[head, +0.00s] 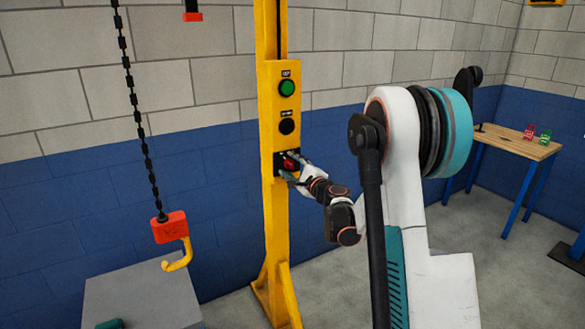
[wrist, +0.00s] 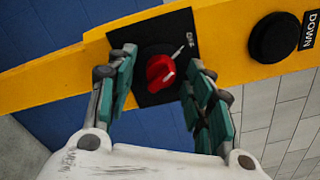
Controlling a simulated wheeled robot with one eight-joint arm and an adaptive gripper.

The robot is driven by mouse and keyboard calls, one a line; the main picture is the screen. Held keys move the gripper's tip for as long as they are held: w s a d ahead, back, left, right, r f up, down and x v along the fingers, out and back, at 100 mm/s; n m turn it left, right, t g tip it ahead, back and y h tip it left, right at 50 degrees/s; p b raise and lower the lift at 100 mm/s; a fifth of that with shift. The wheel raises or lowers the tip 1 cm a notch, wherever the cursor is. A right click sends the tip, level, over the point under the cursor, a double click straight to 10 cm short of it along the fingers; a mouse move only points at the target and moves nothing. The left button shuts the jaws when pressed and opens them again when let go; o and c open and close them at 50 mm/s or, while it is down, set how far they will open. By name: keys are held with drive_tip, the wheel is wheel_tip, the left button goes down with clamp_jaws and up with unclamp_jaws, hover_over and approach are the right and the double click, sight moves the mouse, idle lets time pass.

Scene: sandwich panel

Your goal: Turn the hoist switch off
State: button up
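The hoist switch is a red rotary knob (wrist: 160,74) on a black square plate (wrist: 152,97), fixed to the yellow control post (head: 280,225). A white mark and small lettering show on the plate beside the knob; the lettering is too small to read surely. The red knob also shows in the head view (head: 290,163), partly covered by my gripper (head: 289,168). In the wrist view my gripper (wrist: 160,59) is open, with one teal-padded finger on each side of the knob. Gaps show between both fingers and the knob.
Above the switch on the post are a black DOWN button (head: 287,126) and a green button (head: 287,88). A red hoist block with a yellow hook (head: 169,227) hangs on a chain at left, over a grey block (head: 140,295). A wooden-topped table (head: 515,143) stands at right.

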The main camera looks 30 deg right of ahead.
drive_tip(key=s, duration=1.2)
drive_tip(key=shift+d, duration=0.2)
